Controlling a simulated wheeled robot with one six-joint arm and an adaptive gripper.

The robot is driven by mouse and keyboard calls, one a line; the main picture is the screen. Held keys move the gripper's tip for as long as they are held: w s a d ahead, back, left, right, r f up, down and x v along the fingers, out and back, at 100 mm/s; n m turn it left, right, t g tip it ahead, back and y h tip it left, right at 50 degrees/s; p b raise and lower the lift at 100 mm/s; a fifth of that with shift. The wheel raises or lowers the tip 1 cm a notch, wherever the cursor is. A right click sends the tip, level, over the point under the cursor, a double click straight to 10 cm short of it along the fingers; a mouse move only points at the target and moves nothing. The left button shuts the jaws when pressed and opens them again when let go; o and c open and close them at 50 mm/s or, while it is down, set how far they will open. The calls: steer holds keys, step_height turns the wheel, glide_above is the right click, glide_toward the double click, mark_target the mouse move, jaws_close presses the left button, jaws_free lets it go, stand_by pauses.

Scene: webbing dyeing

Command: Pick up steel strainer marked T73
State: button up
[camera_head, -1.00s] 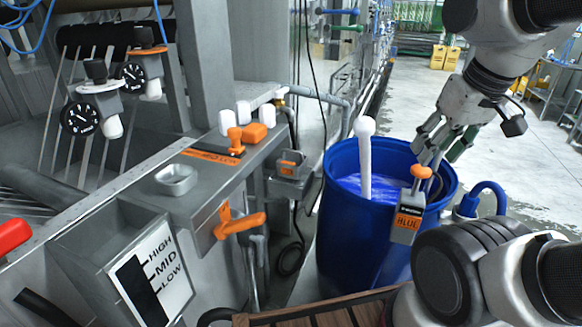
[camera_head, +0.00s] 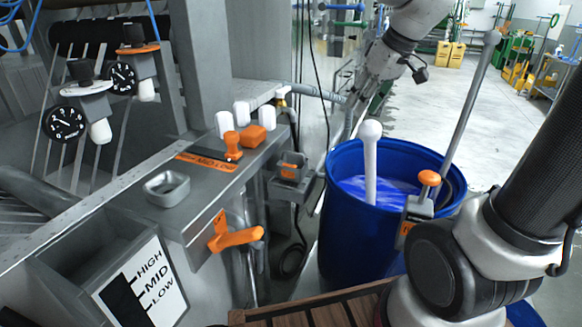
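No marking T73 is readable here, and I cannot tell for certain which thing is the strainer. A long grey metal rod (camera_head: 468,100) with a rounded top stands tilted at the right side of the blue barrel (camera_head: 350,235); its lower end is hidden by the barrel rim. A small metal dish (camera_head: 167,188) sits on the grey ledge at left. My gripper (camera_head: 362,98) is beyond the barrel, left of and apart from the rod. Its fingers are small and blurred against the background, so I cannot tell whether they are open.
A white round-headed paddle (camera_head: 369,160) stands in blue liquid in the barrel. An orange-knobbed clip (camera_head: 420,205) hangs on the rim. A HIGH/MID/LOW panel (camera_head: 145,285), orange lever (camera_head: 236,236) and gauges (camera_head: 65,123) are at left. A wooden slatted surface (camera_head: 320,314) lies in front. Floor behind is open.

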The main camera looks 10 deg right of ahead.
steer(key=w+a+f+n+y, duration=0.1)
steer(key=w+a+f+n, duration=0.1)
steer(key=w+f, duration=0.45)
steer(key=w+a+f+n+y, duration=0.1)
steer(key=w+a+f+n, duration=0.15)
steer(key=w, duration=0.75)
steer(key=n, duration=0.1)
glide_toward(293, 153)
steer(key=shift+n+g+y, duration=0.35)
steer(key=shift+g+y, duration=0.05)
steer(key=w+f, duration=0.2)
steer(key=f, duration=0.1)
steer(key=w+a+f, duration=0.1)
steer(key=shift+f, duration=0.3)
steer(key=x, duration=0.5)
steer(key=shift+s+a, duration=0.15)
steer(key=shift+s, duration=0.05)
jaws_close()
